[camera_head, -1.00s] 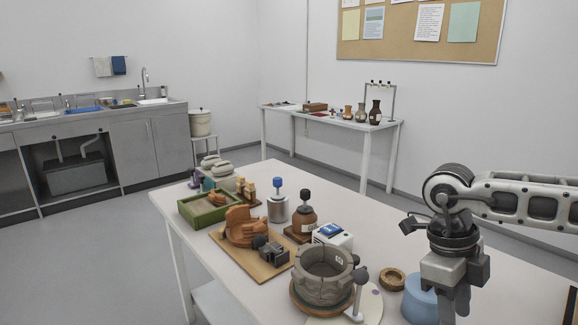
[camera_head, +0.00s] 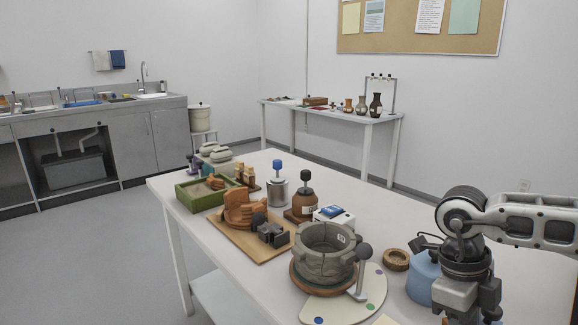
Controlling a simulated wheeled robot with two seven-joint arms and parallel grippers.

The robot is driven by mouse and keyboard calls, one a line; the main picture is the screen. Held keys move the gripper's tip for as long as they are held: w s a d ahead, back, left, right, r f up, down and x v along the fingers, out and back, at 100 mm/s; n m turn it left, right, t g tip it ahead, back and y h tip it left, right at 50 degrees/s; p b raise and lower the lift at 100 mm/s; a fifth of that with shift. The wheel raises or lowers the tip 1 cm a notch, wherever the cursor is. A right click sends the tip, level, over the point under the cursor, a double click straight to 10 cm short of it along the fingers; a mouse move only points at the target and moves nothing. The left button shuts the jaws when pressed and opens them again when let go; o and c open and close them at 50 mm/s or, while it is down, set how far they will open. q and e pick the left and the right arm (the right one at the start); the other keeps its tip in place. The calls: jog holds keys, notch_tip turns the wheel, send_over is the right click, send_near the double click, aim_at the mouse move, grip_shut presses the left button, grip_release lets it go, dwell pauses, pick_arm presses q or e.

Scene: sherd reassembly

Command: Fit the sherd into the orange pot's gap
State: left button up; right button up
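The orange pot (camera_head: 236,209) stands on a wooden board at the table's left, with broken, stepped edges on its upper side. Dark grey blocks with a round knob (camera_head: 270,230) are beside it on the board. A small orange piece (camera_head: 215,182) lies in the green-rimmed tray (camera_head: 192,201) behind the pot; I cannot tell whether it is the sherd. My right gripper (camera_head: 468,316) points down at the lower right, far from the orange pot. Its fingertips are cut off by the frame's bottom edge, so its opening and any contents are hidden. My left gripper is out of view.
A grey pot (camera_head: 324,262) on a round turntable stands front centre, with a knobbed post (camera_head: 364,270) beside it. The table's back right is clear.

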jog(key=c, duration=0.7)
jog(key=shift+r+p, duration=0.95)
jog(key=shift+r, duration=0.25)
jog(key=shift+r+p, duration=1.8)
jog(key=shift+r, duration=0.55)
